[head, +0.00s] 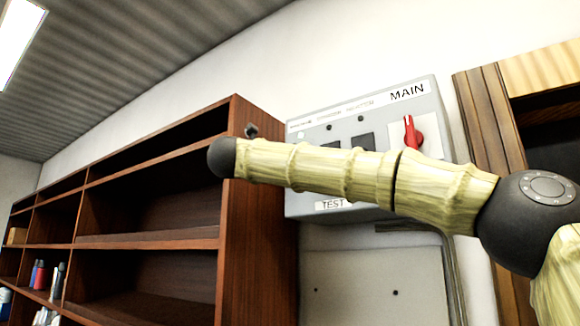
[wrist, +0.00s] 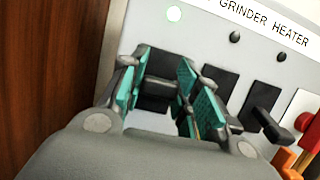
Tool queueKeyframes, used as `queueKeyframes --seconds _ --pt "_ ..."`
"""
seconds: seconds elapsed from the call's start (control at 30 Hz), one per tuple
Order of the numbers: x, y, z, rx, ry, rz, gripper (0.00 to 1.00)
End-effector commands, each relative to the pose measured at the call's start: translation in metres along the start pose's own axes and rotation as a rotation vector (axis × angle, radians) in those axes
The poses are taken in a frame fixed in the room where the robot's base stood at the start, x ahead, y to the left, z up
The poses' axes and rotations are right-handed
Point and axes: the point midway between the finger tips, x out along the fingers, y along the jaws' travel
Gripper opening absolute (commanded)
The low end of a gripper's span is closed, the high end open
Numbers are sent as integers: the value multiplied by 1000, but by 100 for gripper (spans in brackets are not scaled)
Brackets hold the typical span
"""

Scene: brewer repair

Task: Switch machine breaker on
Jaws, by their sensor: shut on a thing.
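The grey breaker panel (head: 300,209) hangs on the wall in the head view, with a row of small labels and a MAIN label on top. In the wrist view, my gripper (wrist: 162,72) has its teal-padded fingers on both sides of the leftmost black breaker lever (wrist: 156,97) and is shut on it. The lamp (wrist: 173,13) above this lever glows pale green. The label over it is cut off; GRINDER and HEATER read to its right. In the head view my arm hides this lever and most of my gripper.
Two more black switches, the middle one (wrist: 219,84) and the heater one (wrist: 266,125), sit close on the right under dark lamps. A red MAIN handle (head: 411,133) is further right. A brown shelf (head: 259,220) stands close to the panel's left.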

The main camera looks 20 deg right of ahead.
Motion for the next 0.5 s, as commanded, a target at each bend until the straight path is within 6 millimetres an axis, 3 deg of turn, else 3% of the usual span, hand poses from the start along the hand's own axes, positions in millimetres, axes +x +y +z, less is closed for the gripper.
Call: queueKeyframes --seconds 0.5 --pt "7 0 9 0 196 -1 7"
